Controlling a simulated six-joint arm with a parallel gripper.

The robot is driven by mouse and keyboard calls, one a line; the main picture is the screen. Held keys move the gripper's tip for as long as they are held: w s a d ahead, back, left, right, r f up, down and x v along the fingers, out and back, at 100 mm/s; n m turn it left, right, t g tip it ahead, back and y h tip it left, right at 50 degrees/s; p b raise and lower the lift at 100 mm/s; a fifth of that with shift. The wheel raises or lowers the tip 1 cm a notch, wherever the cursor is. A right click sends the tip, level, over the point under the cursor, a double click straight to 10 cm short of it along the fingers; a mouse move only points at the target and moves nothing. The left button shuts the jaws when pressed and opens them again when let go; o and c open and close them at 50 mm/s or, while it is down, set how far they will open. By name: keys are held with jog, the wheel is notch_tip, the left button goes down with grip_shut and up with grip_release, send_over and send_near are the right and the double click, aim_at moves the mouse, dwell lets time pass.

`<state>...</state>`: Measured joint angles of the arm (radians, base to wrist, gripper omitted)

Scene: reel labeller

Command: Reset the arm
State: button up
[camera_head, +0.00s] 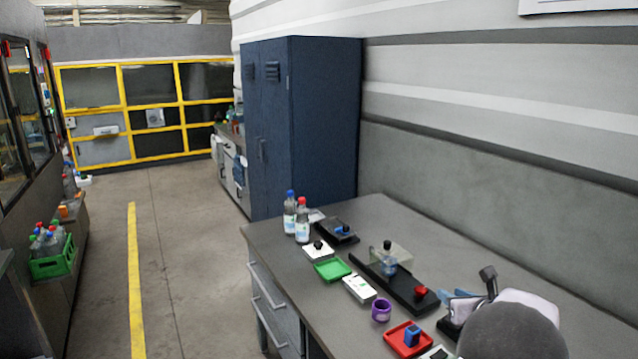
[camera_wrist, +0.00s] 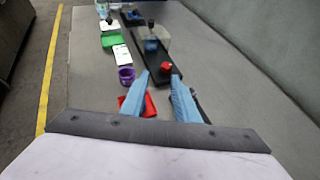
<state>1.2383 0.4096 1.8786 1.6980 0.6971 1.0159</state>
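My gripper (camera_wrist: 160,100) shows in the wrist view with its two blue fingers apart and nothing visible between them. It is above the near part of the grey workbench (camera_wrist: 218,95). In the head view part of my gripper (camera_head: 458,294) shows beside my white wrist at the lower right, and a grey rounded link of mine covers the bench's near corner. A red tray (camera_wrist: 148,108) lies under the fingers and is partly hidden by them. In the head view this red tray (camera_head: 394,344) holds a blue item (camera_head: 412,335).
A purple cup (camera_head: 381,310), a white box (camera_head: 359,288), a green tray (camera_head: 332,270) and a black device with a red knob (camera_head: 421,291) stand along the bench. Two bottles (camera_head: 302,220) stand at the far end. The bench's wall side (camera_head: 480,250) is clear.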

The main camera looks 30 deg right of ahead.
jog(key=w+a+r+n+y+p, duration=0.1)
jog(key=w+a+r+n+y, duration=0.15)
jog(key=w+a, duration=0.4)
jog(key=w+a+r+n+y, duration=0.1)
jog(key=w+a+r+n, duration=0.15)
jog(key=a, duration=0.75)
jog(key=a+f+n+g+y+b, duration=0.1)
jog(key=a+f+n+g+y, duration=0.1)
jog(key=a+f+n, duration=0.45)
jog(key=a+f+n+g+y, duration=0.15)
jog(key=a+n, duration=0.25)
jog(key=a, duration=0.5)
jog(key=s+a+f+n+g+y+b, duration=0.1)
jog(key=s+a+f+n, duration=0.1)
jog(key=a+n, duration=0.15)
jog(key=s+a+f+n+g+y, duration=0.1)
jog(key=s+a+f+n, duration=0.15)
jog(key=a, duration=0.25)
jog(key=s+a+f+n+g+h+b, duration=0.1)
jog(key=s+a+f+n+g, duration=0.2)
jog(key=s+n, duration=0.5)
jog(key=s+a+f+n+g+h+b, duration=0.1)
jog(key=s+a+f+n+g+h, duration=0.1)
jog(key=s+n, duration=0.6)
notch_tip(320, 180, down, 3)
jog(key=a+n+g, duration=0.1)
jog(key=a+n, duration=0.1)
jog(key=n, duration=0.2)
jog(key=shift+a+f, duration=0.15)
jog(key=shift+f, duration=0.05)
